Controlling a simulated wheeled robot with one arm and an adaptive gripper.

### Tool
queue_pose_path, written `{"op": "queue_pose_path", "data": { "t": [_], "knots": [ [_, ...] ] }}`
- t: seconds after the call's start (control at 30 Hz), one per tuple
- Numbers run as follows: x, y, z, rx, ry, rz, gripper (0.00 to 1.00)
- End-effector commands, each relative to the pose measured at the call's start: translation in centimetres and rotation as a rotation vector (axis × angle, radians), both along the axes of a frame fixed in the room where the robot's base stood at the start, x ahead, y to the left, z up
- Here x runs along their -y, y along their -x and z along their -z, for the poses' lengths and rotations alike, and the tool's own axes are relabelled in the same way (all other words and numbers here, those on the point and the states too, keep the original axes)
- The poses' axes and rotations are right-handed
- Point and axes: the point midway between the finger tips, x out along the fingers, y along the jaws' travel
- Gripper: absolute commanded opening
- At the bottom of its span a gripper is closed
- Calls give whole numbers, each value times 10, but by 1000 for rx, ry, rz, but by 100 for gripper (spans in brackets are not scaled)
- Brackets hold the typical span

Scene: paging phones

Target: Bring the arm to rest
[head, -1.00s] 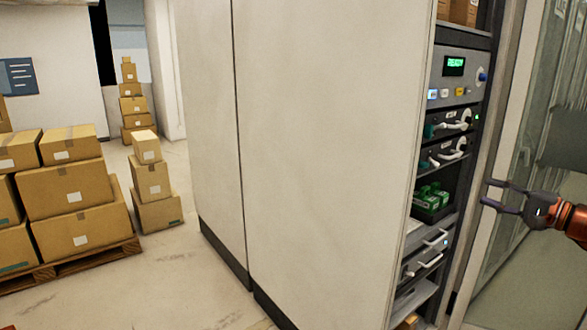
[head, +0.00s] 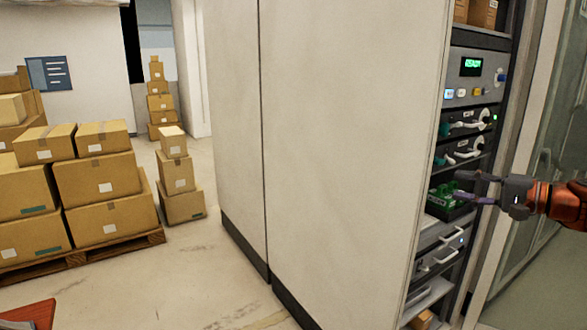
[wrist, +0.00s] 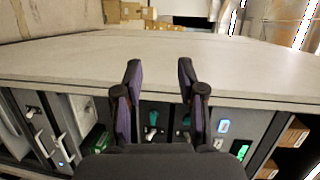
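My gripper (head: 460,187) is at the right of the head view, in front of the rack, with its two fingers apart and nothing between them. In the wrist view my gripper (wrist: 160,80) also shows open and empty, its fingers pointing toward the pale cabinet side. My orange arm enters from the right edge of the head view.
The rack (head: 485,140) holds a panel with a green display (head: 471,66), modules with handles and a tray of green items (head: 442,198). A tall pale cabinet wall (head: 350,150) fills the middle. Stacked cartons (head: 105,180) stand on a pallet at left; open floor (head: 195,265) lies between.

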Motion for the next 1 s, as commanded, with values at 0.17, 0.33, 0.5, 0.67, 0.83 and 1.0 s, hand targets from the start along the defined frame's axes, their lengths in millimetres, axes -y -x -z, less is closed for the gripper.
{"op": "queue_pose_path", "data": {
  "t": [0.17, 0.33, 0.5, 0.67, 0.83, 1.0],
  "knots": [
    [-100, 19, -7, -42, 118, -179, 40],
    [-194, 62, 7, -105, 289, -354, 40],
    [-261, 120, 43, -186, 486, -498, 40],
    [-294, 180, 89, -275, 682, -596, 40],
    [-297, 245, 142, -382, 891, -666, 40],
    [-273, 308, 191, -505, 1090, -697, 40]
  ]
}}
